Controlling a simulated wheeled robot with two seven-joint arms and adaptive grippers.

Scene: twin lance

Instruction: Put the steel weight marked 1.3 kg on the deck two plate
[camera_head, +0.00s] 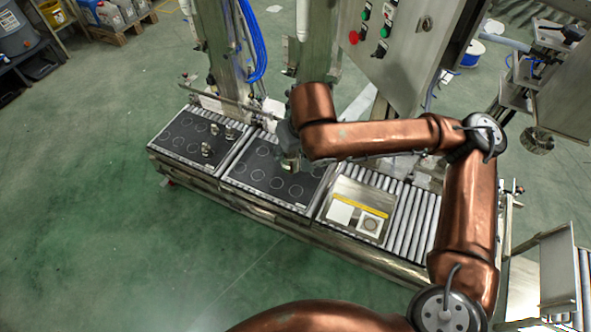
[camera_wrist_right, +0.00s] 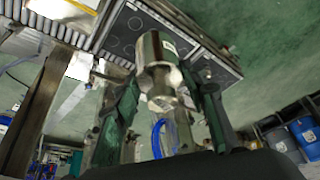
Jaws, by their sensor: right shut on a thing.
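My right gripper (camera_head: 289,158) is over the back edge area of the middle black plate (camera_head: 256,175), which has printed circles. In the right wrist view my right gripper (camera_wrist_right: 165,90) is shut on a shiny steel weight (camera_wrist_right: 155,50) with a small label; the label is too small to read. In the head view the gripper and arm mostly hide this weight. I cannot tell whether it touches the plate. Several other steel weights, one being the front weight (camera_head: 207,150), stand on the left black plate (camera_head: 178,143). My left gripper is not in view.
The plates lie on a roller conveyor (camera_head: 414,220). A steel tray (camera_head: 337,190) with a yellow strip and a white square is right of the middle plate. Posts, a blue hose (camera_head: 252,45) and a control box (camera_head: 395,35) stand behind. Green floor in front is clear.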

